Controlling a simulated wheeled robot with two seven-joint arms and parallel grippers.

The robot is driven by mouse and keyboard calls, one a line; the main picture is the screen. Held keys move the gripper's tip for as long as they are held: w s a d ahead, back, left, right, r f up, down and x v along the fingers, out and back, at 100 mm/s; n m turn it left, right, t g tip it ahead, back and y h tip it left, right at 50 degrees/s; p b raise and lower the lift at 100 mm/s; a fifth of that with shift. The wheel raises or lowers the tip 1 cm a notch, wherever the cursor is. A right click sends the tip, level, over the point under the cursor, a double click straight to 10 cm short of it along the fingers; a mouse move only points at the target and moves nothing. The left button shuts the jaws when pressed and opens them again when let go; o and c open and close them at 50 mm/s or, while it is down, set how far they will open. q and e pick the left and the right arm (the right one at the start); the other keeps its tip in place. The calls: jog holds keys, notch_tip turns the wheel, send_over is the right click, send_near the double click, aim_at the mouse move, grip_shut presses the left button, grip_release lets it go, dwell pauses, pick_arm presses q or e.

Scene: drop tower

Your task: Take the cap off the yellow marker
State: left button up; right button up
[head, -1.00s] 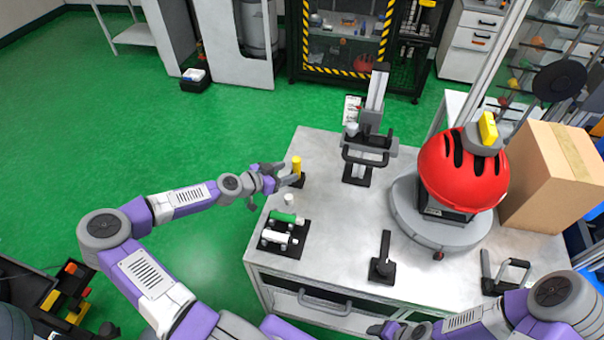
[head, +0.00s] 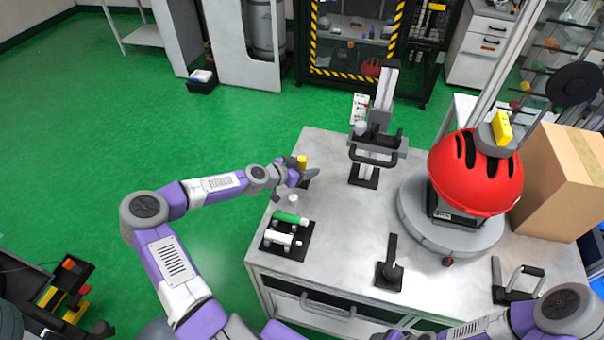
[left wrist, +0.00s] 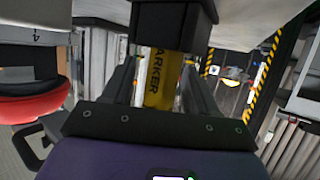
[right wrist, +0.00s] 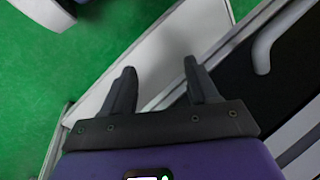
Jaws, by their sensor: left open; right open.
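The yellow marker (head: 302,162) stands upright in a black holder near the table's far left edge. In the left wrist view the marker (left wrist: 160,85), with dark lettering, lies between the fingers of my left gripper (left wrist: 160,68). The black holder (left wrist: 172,25) shows at the top of that view. My left gripper (head: 300,176) is open around the marker and hides much of it in the head view. I cannot tell where its cap begins. My right gripper (right wrist: 160,66) is open and empty beside the table's front edge.
A black rack (head: 285,240) with a green and a white cylinder, and a small white cylinder (head: 293,200), are close to the left arm. A grey press stand (head: 372,150), a black lever (head: 390,268) and a red dome (head: 475,172) stand further right.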

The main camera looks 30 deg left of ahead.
pick_arm(q)
jog(key=shift+c, duration=0.3)
jog(key=c, duration=1)
jog(key=shift+o, duration=0.2)
notch_tip(320, 180, up, 10)
jog(key=p, duration=0.2)
jog(key=shift+p, duration=0.4)
jog(key=o, duration=0.5)
jog(key=shift+c, duration=0.2)
grip_shut()
